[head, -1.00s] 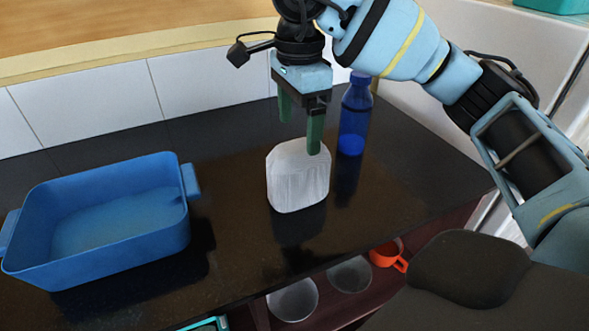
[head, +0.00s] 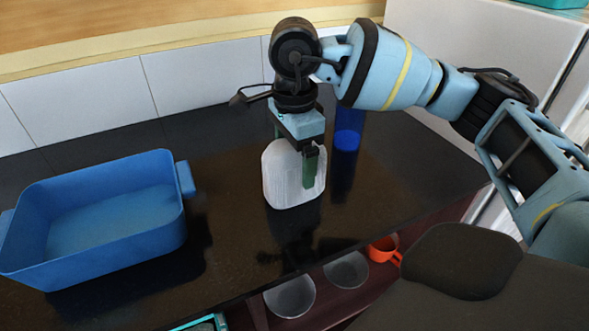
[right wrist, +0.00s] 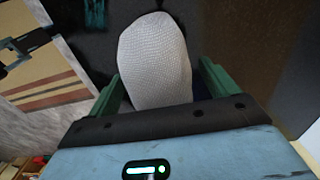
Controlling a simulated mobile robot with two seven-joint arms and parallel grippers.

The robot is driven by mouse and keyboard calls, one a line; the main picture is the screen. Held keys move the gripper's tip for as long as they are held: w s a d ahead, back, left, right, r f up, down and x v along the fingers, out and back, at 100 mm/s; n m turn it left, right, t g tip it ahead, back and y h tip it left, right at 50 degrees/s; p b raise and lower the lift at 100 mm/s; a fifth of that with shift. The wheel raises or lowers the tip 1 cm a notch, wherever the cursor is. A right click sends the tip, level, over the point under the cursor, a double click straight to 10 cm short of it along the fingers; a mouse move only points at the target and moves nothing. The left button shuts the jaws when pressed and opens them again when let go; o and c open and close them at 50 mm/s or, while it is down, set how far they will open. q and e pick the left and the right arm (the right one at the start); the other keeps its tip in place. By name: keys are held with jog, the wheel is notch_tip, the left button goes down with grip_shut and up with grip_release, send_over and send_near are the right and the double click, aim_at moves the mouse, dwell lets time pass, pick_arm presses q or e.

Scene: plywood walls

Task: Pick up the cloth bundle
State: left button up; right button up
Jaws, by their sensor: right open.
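The cloth bundle (head: 283,180) is a white, rounded, textured block standing on the dark countertop (head: 235,150). My right gripper (head: 297,168) is lowered over it from above, with one green finger in front of its near right side. In the right wrist view the bundle (right wrist: 153,60) lies between the two spread green fingers, with a small gap at the right finger; contact at the left finger cannot be told. My left gripper is not in view.
A blue tub (head: 95,262) with handles stands on the counter at left. A blue bottle (head: 348,130) stands close behind the bundle to the right, partly covered by my arm. Glass bowls (head: 290,297) and an orange cup (head: 384,249) sit on the shelf below the front edge.

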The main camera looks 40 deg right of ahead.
jog(key=c, duration=1.1)
jog(key=shift+r, duration=0.1)
jog(key=shift+r, duration=0.4)
jog(key=r, duration=0.2)
jog(key=shift+s+a+r, duration=0.15)
jog(key=shift+a+r, duration=0.1)
jog(key=shift+r, duration=0.1)
jog(key=s+a, duration=0.3)
jog(key=s+a+r, duration=0.1)
jog(key=s+a, duration=0.6)
jog(key=a, duration=0.1)
jog(key=shift+s+a+r+b, duration=0.1)
jog(key=shift+s+r+b, duration=0.1)
jog(key=shift+s+b, duration=0.2)
jog(key=shift+w, duration=0.1)
